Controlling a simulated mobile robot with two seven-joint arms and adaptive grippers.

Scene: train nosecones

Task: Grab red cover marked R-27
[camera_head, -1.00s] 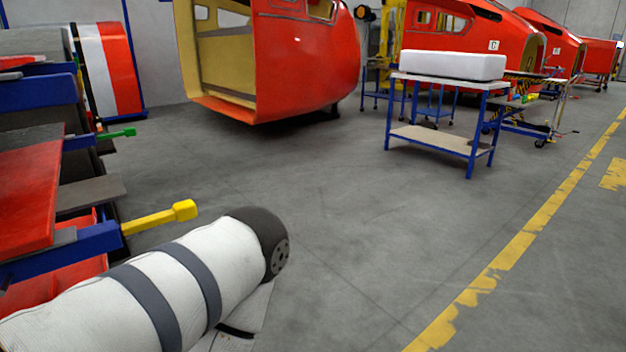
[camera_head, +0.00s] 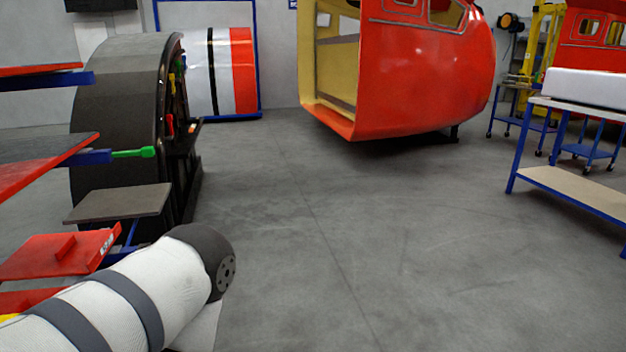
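A flat red panel (camera_head: 58,256) with a raised red block on top lies at the lower left on a rack. It has a small white label on its right edge, too small to read, so I cannot tell if it is R-27. Other red panels stick in from the left edge, one at mid height (camera_head: 40,168) and one higher up (camera_head: 38,70). My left arm, in a white sleeve with grey bands, crosses the lower left corner in front of the rack. No gripper fingers show; both grippers are out of view.
A grey board (camera_head: 118,203) and a blue bar with a green handle (camera_head: 132,153) jut from the rack. A large black curved frame (camera_head: 125,110) stands behind. A red nosecone (camera_head: 425,75) stands at the back. A blue-legged table (camera_head: 575,190) is at right. The middle floor is clear.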

